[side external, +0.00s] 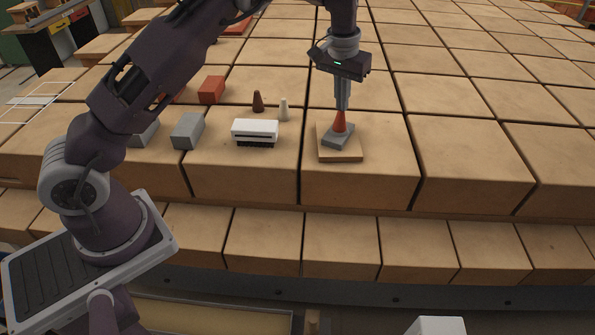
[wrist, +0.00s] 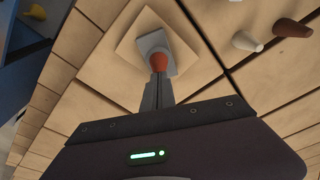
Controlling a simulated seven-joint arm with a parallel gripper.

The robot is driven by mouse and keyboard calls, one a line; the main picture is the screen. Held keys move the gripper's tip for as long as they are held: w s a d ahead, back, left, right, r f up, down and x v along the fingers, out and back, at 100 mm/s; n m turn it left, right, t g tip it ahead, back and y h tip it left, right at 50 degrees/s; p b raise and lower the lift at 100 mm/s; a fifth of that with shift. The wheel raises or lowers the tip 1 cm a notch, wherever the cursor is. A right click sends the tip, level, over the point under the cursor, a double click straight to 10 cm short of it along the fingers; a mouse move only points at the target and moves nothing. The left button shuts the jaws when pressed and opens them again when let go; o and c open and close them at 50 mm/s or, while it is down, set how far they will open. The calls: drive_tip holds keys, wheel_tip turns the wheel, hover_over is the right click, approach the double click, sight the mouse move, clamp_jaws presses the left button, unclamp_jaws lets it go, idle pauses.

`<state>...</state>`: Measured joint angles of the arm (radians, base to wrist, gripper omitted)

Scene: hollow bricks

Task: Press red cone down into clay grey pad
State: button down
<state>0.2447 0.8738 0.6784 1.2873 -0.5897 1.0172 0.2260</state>
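The red cone (side external: 339,122) stands upright over the grey pad (side external: 337,137), which lies on a square tan board (side external: 341,156). In the wrist view the red cone (wrist: 159,62) shows at the fingertips, with the grey pad (wrist: 154,42) around it and the tan board (wrist: 128,48) beneath. My gripper (side external: 341,108) points straight down with its fingers close together at the cone's top. The fingers look shut on the cone. The cone's tip is hidden between them. The cone's base appears to meet the pad, but I cannot tell how deep it sits.
Left of the board are a white brush-like block (side external: 254,130), a white cone (side external: 284,110) and a brown cone (side external: 258,101). Grey blocks (side external: 188,131) and a red block (side external: 211,90) lie farther left. The brick tops right of the board are clear.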

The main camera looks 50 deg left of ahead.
drive_tip(key=shift+s+f, duration=0.1)
drive_tip(key=shift+f, duration=0.1)
idle(0.3)
drive_tip(key=shift+r, duration=3.65)
drive_tip(key=s+d+r+t+h, duration=0.1)
drive_tip(key=s+r, duration=0.5)
drive_tip(key=s, duration=0.3)
drive_tip(key=s+d+r+t+h, duration=0.1)
drive_tip(key=s+d+r, duration=0.1)
drive_tip(key=s+r, duration=0.65)
drive_tip(key=s+d+f+m+t, duration=0.1)
drive_tip(key=s+f, duration=0.2)
drive_tip(key=s, duration=0.7)
drive_tip(key=s+d+f+m+y, duration=0.1)
drive_tip(key=s+f, duration=0.3)
drive_tip(key=s, duration=0.7)
drive_tip(key=shift+s+d+m+t+y, duration=0.3)
drive_tip(key=shift+d+m+t, duration=0.1)
drive_tip(key=shift+m, duration=0.1)
drive_tip(key=shift+w, duration=0.1)
